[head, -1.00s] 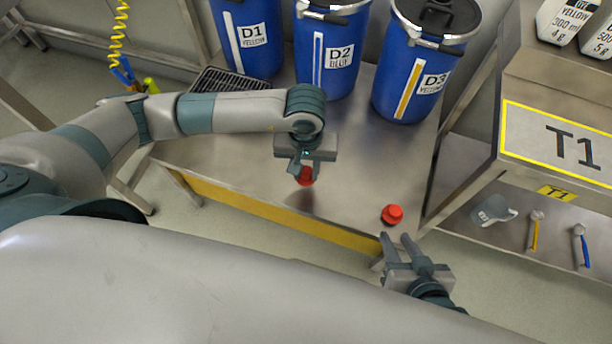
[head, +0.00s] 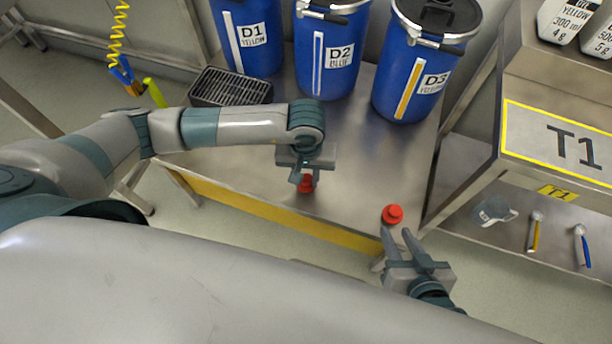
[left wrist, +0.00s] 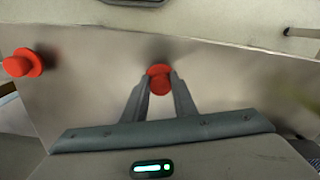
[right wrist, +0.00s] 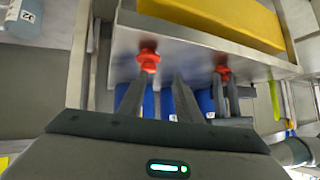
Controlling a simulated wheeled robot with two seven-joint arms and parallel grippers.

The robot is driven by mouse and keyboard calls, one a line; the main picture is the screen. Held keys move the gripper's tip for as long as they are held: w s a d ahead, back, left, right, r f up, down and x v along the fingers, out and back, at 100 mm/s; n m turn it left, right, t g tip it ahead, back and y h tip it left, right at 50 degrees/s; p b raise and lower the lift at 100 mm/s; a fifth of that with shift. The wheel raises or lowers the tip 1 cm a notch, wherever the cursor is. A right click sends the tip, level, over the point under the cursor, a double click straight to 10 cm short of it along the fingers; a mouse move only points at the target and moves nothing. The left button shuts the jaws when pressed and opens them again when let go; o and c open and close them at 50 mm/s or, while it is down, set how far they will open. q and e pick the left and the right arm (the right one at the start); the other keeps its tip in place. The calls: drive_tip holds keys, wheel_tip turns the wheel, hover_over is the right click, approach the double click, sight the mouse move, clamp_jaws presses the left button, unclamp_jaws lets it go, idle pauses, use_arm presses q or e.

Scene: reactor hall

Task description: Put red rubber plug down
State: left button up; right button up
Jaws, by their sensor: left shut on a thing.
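My left gripper (head: 305,179) is shut on a red rubber plug (head: 306,187) low over the front part of the steel bench (head: 245,170). In the left wrist view the plug (left wrist: 159,80) sits between the fingertips. I cannot tell whether its underside touches the bench. A second red plug (head: 392,214) stands on the bench near its front right corner. It also shows in the left wrist view (left wrist: 22,63) and the right wrist view (right wrist: 148,60). My right gripper (head: 396,233) is open and empty, just off the bench's front edge near that second plug.
Blue drums D1 (head: 247,45), D2 (head: 330,55) and D3 (head: 418,70) stand along the back. A dark grated box (head: 230,87) is at the back left. Stand T1 (head: 560,140) is at the right. The bench between the two plugs is clear.

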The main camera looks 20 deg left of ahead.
sight(306, 180)
drive_tip(key=shift+w+a, duration=0.1)
use_arm(q)
drive_tip(key=shift+f, duration=0.15)
drive_tip(key=o, duration=1)
drive_tip(key=shift+o, duration=0.2)
use_arm(e)
drive_tip(key=shift+w+a+r+t, duration=0.2)
drive_tip(key=shift+a+r+t, duration=0.1)
drive_tip(key=shift+r, duration=0.1)
drive_tip(key=shift+d, duration=0.1)
use_arm(q)
wheel_tip(306, 180, up, 12)
drive_tip(key=shift+r+p, duration=0.2)
drive_tip(key=shift+p, duration=0.25)
use_arm(e)
drive_tip(key=s+d+f+g, duration=0.1)
drive_tip(key=s+f+g, duration=0.1)
drive_tip(key=s, duration=0.1)
drive_tip(key=shift+d+f, duration=0.4)
